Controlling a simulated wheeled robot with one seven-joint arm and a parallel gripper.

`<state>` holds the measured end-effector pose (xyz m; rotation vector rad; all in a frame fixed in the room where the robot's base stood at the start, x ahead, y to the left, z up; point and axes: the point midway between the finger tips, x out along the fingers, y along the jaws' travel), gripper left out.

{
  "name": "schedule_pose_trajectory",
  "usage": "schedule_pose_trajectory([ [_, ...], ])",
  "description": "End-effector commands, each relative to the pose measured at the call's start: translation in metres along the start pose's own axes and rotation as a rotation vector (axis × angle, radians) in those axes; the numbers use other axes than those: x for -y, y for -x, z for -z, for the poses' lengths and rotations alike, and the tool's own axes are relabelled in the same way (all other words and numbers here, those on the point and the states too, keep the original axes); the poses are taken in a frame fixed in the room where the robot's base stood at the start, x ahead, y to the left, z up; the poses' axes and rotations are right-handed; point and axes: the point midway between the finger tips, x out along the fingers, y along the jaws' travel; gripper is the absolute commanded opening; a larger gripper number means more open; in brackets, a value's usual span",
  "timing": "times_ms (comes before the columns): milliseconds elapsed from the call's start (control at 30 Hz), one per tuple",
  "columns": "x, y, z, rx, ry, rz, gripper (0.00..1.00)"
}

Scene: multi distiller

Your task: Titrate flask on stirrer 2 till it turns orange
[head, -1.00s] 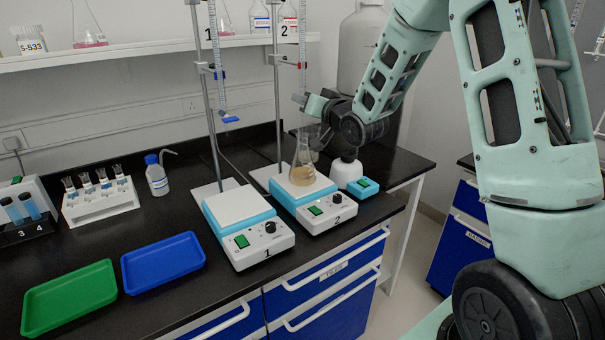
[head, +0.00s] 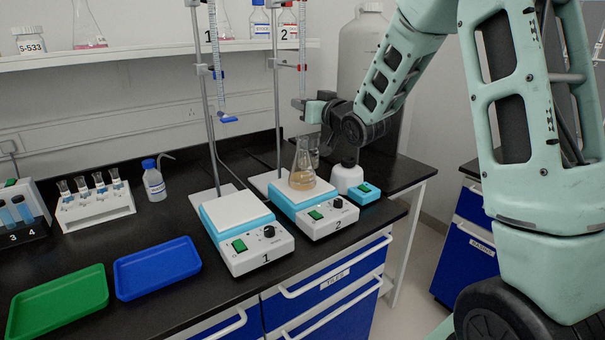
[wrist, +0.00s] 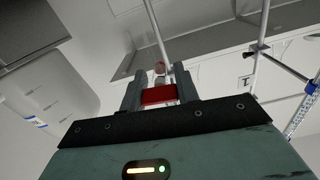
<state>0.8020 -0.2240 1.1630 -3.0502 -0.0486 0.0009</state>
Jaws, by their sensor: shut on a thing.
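The flask (head: 302,177) stands upright on stirrer 2 (head: 309,208), with pale orange-tan liquid in its lower part. Burette 2 (head: 302,55) hangs on its stand above the flask. My gripper (head: 304,104) is at the lower end of burette 2, just above the flask mouth. In the wrist view my gripper (wrist: 159,92) is shut on the red stopcock handle (wrist: 158,95), which sits between its two fingers. Whether drops are falling cannot be seen.
Stirrer 1 (head: 240,228) with an empty top stands to the left, under burette 1 (head: 219,60) with its blue stopcock. A small white device with a teal base (head: 364,190) stands right of stirrer 2. Green (head: 58,303) and blue (head: 158,268) trays lie at the front left.

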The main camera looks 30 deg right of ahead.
Motion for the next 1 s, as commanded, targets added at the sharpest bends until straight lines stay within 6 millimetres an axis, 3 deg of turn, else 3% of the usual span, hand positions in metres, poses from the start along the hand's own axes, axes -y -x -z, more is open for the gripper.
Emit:
schedule_pose_trajectory([
  [100,0.004,0.001,-0.008,0.013,0.029,0.008,0.1],
  [367,0.004,0.001,-0.006,0.013,0.092,0.008,0.1],
  [400,0.004,0.001,-0.006,0.013,0.091,0.008,0.34],
  [500,0.004,0.0,-0.005,0.011,0.091,0.007,0.56],
  [833,0.002,0.003,-0.002,0.003,0.092,0.003,0.56],
  [1000,0.002,0.025,-0.002,0.002,0.092,0.003,0.56],
])
